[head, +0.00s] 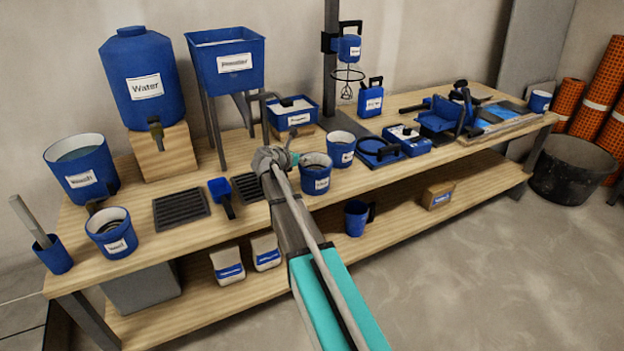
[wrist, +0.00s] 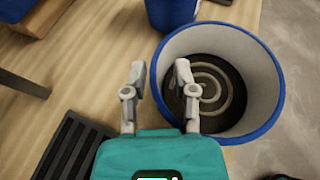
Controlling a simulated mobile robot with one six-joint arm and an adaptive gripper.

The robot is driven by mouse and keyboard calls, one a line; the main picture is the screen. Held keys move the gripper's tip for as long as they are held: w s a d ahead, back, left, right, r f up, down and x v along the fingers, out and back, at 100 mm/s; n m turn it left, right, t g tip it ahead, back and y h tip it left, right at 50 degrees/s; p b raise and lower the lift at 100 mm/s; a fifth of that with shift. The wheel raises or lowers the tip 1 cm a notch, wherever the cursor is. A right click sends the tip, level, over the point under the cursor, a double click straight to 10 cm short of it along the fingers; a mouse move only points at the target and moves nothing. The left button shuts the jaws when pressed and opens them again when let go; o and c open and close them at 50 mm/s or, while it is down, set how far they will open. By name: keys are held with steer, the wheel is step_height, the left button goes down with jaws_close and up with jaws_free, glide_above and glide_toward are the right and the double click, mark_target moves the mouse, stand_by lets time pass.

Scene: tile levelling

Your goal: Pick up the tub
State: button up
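A blue tub (head: 316,180) with a white label and pale inside stands on the bench top near its front edge. The wrist view shows the tub (wrist: 268,112) from above, with a dark ringed bottom or contents. My gripper (head: 290,157) is at its left side in the head view. In the wrist view my gripper (wrist: 160,72) is open and empty. Its left finger appears outside the tub's rim and its right finger appears over the inside. I cannot tell whether either finger touches the wall or how far below the rim they are.
Another labelled blue container (head: 341,150) stands close behind the tub. A black grate (head: 181,208) and a blue scoop (head: 222,196) lie to the left. A blue tray (head: 293,117) sits behind on a wooden block. A blue jug (head: 356,217) stands on the lower shelf.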

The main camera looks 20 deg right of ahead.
jaws_close()
steer(key=shift+r, duration=0.2)
stand_by(0.3)
step_height(320, 180, up, 3)
steer(key=p, duration=0.3)
steer(key=shift+f, duration=0.2)
steer(key=s+d+r+p, duration=0.2)
steer(key=s+r+p, duration=0.8)
steer(key=s, duration=0.3)
steer(key=shift+s+d, duration=0.35)
